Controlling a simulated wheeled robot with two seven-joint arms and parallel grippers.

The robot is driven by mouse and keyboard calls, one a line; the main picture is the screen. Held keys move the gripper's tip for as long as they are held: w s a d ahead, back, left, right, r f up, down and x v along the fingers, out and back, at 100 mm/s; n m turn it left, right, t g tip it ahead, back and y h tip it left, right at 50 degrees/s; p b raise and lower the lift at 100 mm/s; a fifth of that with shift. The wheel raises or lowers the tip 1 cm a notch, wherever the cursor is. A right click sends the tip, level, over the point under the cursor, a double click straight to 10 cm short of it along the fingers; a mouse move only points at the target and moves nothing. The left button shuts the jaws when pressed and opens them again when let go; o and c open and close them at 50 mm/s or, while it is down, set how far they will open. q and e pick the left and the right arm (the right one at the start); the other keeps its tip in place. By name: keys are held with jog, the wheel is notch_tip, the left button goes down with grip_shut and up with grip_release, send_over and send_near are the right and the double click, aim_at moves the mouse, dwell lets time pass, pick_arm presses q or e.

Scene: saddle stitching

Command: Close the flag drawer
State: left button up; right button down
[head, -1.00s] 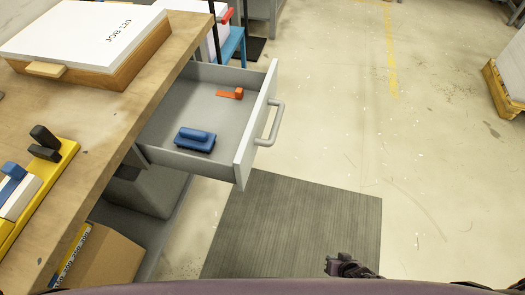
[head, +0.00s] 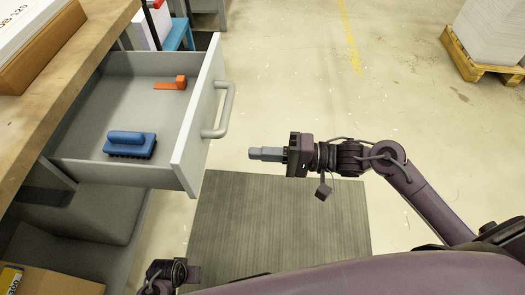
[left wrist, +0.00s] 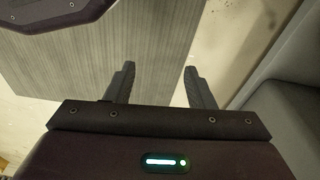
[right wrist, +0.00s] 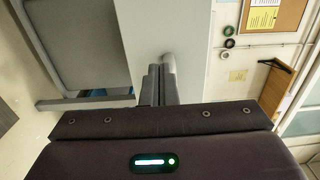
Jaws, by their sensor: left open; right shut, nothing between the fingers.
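The grey flag drawer (head: 201,125) is pulled out from under the workbench at the left of the head view. Its bar handle (head: 222,112) is on the right side of its front panel. A blue brush (head: 130,144) and an orange piece (head: 171,83) lie inside it. My right gripper (head: 252,153) is shut and empty, to the right of the drawer front and apart from it, pointing left.
The wooden workbench (head: 75,60) borders the left. A cardboard box (head: 50,284) sits below it. A dark mat (head: 280,225) lies on the floor. A loaded pallet (head: 480,65) stands at the back right. The floor between is clear.

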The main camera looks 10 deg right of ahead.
aim_at(200, 150)
jog(key=b+x, duration=0.1)
jog(key=x, duration=0.8)
jog(key=shift+w+a+f, duration=0.1)
jog(key=shift+w+a, duration=0.05)
jog(key=shift+a, duration=0.1)
jog(key=shift+w+a, duration=0.15)
jog(key=shift+a, duration=0.3)
pick_arm(q)
jog(key=r, duration=0.3)
jog(key=shift+w+d+r, duration=0.4)
jog(key=shift+w+a, duration=0.1)
